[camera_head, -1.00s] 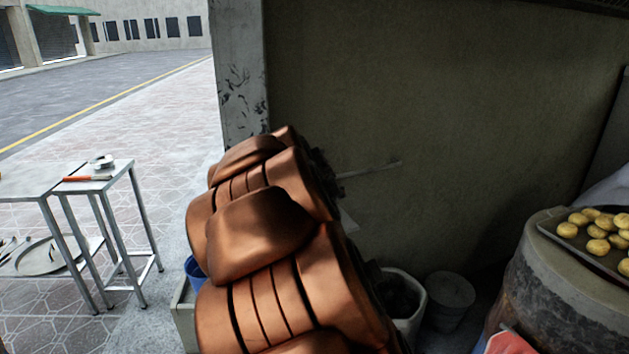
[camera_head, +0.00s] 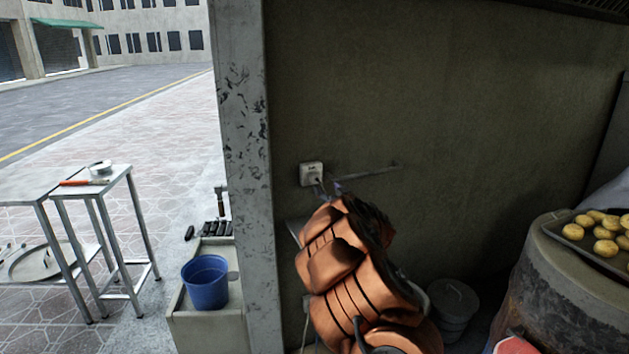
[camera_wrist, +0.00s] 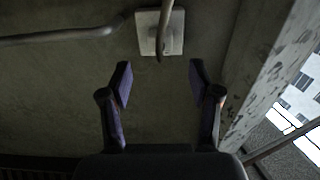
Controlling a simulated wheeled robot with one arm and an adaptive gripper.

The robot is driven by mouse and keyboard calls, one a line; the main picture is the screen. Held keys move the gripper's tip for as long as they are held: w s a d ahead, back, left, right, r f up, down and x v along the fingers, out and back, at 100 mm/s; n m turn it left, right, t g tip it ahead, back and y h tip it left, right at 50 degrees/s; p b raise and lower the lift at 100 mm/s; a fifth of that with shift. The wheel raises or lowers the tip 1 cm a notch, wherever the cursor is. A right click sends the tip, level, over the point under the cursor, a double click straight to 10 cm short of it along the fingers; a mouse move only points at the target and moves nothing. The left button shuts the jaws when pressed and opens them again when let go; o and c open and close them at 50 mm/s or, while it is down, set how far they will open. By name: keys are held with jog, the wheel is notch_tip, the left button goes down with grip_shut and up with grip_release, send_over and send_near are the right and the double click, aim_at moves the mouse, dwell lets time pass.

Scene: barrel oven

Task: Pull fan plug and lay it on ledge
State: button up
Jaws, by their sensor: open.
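A pale wall socket (camera_head: 311,174) is on the dark wall beside the pillar, with a plug or cord end at its lower right. In the head view my arm hides most of the gripper. A grey ledge-like edge (camera_head: 296,229) shows below the socket, mostly hidden by my arm.
A thin pipe (camera_head: 375,171) runs along the wall right of the socket; it also shows in the wrist view (camera_wrist: 60,36). A pillar (camera_head: 246,150) stands at left. A blue bucket (camera_head: 205,283) is left of it. The barrel oven (camera_head: 545,275) with a bun tray is at right.

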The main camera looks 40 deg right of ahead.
aim_at(317, 179)
jog(key=shift+w, duration=0.15)
jog(key=shift+b+x, duration=0.45)
jog(key=shift+x, duration=1.5)
jog(key=shift+w+d+r, duration=0.1)
jog(key=shift+w+d, duration=0.05)
jog(key=shift+w, duration=0.5)
jog(key=shift+p+x, duration=0.7)
jog(key=shift+x, duration=1.05)
jog(key=shift+d, duration=0.1)
jog(key=shift+p, duration=0.5)
